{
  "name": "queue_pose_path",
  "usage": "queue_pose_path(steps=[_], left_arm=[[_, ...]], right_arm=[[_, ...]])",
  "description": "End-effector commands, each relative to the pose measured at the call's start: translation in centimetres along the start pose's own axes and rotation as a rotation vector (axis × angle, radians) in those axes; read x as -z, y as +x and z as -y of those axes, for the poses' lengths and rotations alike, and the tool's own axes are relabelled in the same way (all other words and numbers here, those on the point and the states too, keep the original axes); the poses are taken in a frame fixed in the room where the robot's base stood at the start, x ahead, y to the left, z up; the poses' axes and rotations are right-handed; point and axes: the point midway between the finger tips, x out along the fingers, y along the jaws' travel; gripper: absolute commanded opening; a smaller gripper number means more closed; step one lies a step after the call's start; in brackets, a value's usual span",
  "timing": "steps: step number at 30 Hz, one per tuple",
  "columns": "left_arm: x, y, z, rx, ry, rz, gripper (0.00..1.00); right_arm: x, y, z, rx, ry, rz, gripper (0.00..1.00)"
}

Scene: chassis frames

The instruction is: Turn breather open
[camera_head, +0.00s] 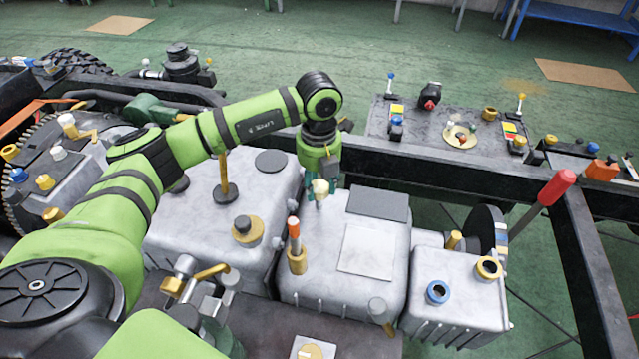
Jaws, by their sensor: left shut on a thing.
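My left arm reaches in from the left over the grey housings. My left gripper (319,186) points down at the back left edge of the middle grey housing (372,250). Its teal fingers are shut on a small pale cream cap (320,187), which I take to be the breather. The fingers hide part of it, so I cannot tell how far it is turned. My right gripper is not in view.
An orange-tipped lever (294,238) stands close in front of the gripper. A yellow-handled rod (223,170) stands to the left. A black frame rail (450,160) runs behind. A red-handled lever (556,188) rises at the right. A control panel (430,120) lies beyond the rail.

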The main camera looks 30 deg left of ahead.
Motion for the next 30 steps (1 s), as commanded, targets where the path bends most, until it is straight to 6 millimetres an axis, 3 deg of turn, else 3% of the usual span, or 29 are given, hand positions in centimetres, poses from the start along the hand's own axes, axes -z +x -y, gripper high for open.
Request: queue_pose_path(steps=[1,12,28,29,30], left_arm=[[0.72,0.74,-0.06,-0.011,-0.023,-0.025,0.09],[0.76,0.69,0.09,-0.012,-0.168,-0.025,0.09],[0.78,0.67,0.16,-0.012,-0.188,-0.025,0.09],[0.78,0.67,0.17,-0.012,-0.188,-0.025,0.49],[0.79,0.67,0.18,-0.011,-0.188,-0.025,0.65]], right_arm=[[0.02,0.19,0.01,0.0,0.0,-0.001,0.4],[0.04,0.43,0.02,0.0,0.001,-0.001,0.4],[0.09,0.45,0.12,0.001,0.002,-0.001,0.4],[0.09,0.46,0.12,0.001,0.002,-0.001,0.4],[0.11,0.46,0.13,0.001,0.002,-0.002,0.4]])
